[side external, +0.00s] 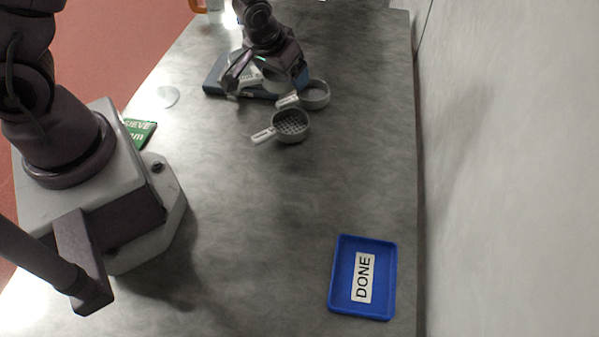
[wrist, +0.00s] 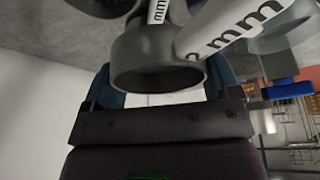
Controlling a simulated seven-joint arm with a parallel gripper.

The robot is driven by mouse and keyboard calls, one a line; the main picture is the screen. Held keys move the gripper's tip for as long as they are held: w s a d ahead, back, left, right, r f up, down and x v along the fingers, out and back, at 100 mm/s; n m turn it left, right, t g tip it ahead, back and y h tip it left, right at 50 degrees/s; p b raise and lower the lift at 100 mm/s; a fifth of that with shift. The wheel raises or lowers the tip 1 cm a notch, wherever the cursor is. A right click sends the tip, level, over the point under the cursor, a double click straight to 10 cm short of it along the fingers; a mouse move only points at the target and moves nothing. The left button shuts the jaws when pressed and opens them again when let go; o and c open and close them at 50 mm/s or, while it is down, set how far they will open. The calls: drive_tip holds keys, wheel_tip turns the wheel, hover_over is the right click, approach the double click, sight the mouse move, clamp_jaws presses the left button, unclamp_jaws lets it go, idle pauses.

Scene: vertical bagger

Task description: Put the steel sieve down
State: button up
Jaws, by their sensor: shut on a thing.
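My gripper (side external: 267,80) is at the far end of the table, shut on a grey steel sieve (wrist: 155,70). In the wrist view the round rim sits between the dark fingers. In the side view its white-labelled handle (side external: 249,77) shows between the fingers; the rest is mostly hidden. It is over or beside a blue flat object (side external: 214,80); I cannot tell whether it touches it. A grey sieve with visible mesh (side external: 291,124) lies nearer on the table. Another grey sieve (side external: 315,95) lies just right of my gripper. Two labelled handles reading "mm" show in the wrist view.
A blue tray labelled DONE (side external: 337,272) lies empty at the near right. A green sign reading SIEVE (side external: 141,130) stands near my base, with a pale disc (side external: 168,96) beyond it. An orange-handled item (side external: 198,6) is at the far edge. The table's middle is clear.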

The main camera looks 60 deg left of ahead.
sight(309, 191)
drive_tip(key=d+m, duration=0.1)
drive_tip(key=d, duration=0.2)
drive_tip(key=s+d+m+h, duration=0.1)
drive_tip(key=d+m, duration=0.1)
drive_tip(key=d, duration=0.1)
drive_tip(key=s+d+m+h, duration=0.1)
drive_tip(key=d+m, duration=0.1)
drive_tip(key=d, duration=0.1)
drive_tip(key=shift+s+f, duration=0.25)
drive_tip(key=shift+f, duration=0.15)
drive_tip(key=s+d+m+g+h, duration=0.1)
drive_tip(key=s+d+m+h, duration=0.2)
drive_tip(key=d+m, duration=0.6)
drive_tip(key=shift+s+d+r, duration=0.15)
drive_tip(key=shift+s+d, duration=0.2)
drive_tip(key=shift+s, duration=0.85)
wheel_tip(309, 191, down, 4)
drive_tip(key=shift+d+r+m+g, duration=0.1)
drive_tip(key=shift+m+g, duration=0.2)
drive_tip(key=shift+f, duration=2.1)
drive_tip(key=shift+f, duration=0.15)
drive_tip(key=o, duration=0.8)
drive_tip(key=shift+o, duration=0.2)
